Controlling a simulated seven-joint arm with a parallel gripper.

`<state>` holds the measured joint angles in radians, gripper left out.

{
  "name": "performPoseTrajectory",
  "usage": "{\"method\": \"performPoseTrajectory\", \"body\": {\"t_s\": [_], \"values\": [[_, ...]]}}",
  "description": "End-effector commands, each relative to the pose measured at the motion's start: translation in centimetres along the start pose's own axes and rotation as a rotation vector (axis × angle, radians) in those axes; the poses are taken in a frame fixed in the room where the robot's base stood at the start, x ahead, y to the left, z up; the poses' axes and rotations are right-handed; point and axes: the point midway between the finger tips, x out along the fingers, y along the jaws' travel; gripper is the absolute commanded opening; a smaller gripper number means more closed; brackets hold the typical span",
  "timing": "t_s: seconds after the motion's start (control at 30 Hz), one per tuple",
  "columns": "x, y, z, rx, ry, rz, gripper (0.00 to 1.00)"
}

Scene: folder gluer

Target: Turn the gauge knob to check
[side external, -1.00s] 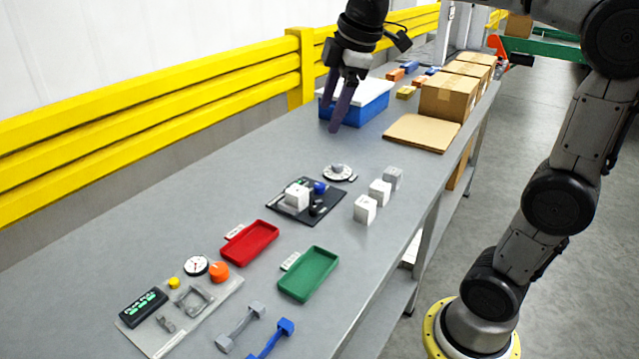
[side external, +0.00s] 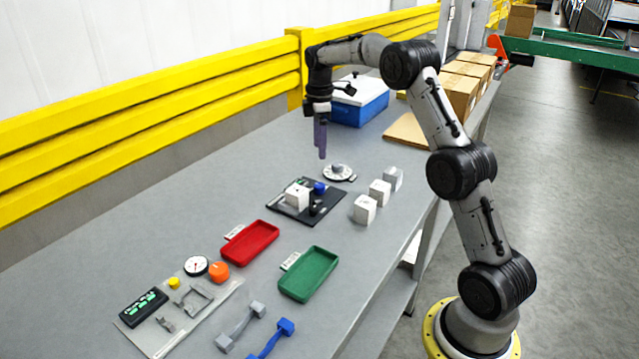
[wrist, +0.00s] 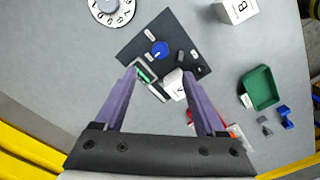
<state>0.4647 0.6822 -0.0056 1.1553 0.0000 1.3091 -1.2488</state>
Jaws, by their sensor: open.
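A black gauge plate (side external: 326,210) lies mid-table with a blue knob (side external: 320,188) and a white cube (side external: 297,196) on it. In the wrist view the blue knob (wrist: 160,50) has a white mark, and the white cube (wrist: 174,86) is partly behind a finger. A small green display (wrist: 143,74) shows beside it. A round white dial (side external: 338,173) with a grey knob stands just behind the plate; its letters show in the wrist view (wrist: 122,17). My gripper (side external: 321,152) is open and empty, pointing down above the table behind the plate, apart from everything.
White lettered cubes (side external: 380,193) stand right of the plate. A red tray (side external: 250,242) and a green tray (side external: 308,274) lie nearer. A blue bin (side external: 362,108) stands behind my gripper. A yellow rail (side external: 200,92) runs along the left.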

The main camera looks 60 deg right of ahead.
Motion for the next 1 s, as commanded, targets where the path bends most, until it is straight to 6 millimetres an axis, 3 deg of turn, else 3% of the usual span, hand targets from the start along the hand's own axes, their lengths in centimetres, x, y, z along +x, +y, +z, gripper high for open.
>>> {"method": "performPoseTrajectory", "body": {"t_s": [0.4,0.6,1.0], "values": [[8.0,-0.2,0.0,-0.001,-0.002,-0.005,0.72],[11.0,-0.2,0.0,-0.001,-0.001,-0.004,0.72],[12.6,-0.1,-0.1,-0.001,0.0,0.0,0.72]]}}
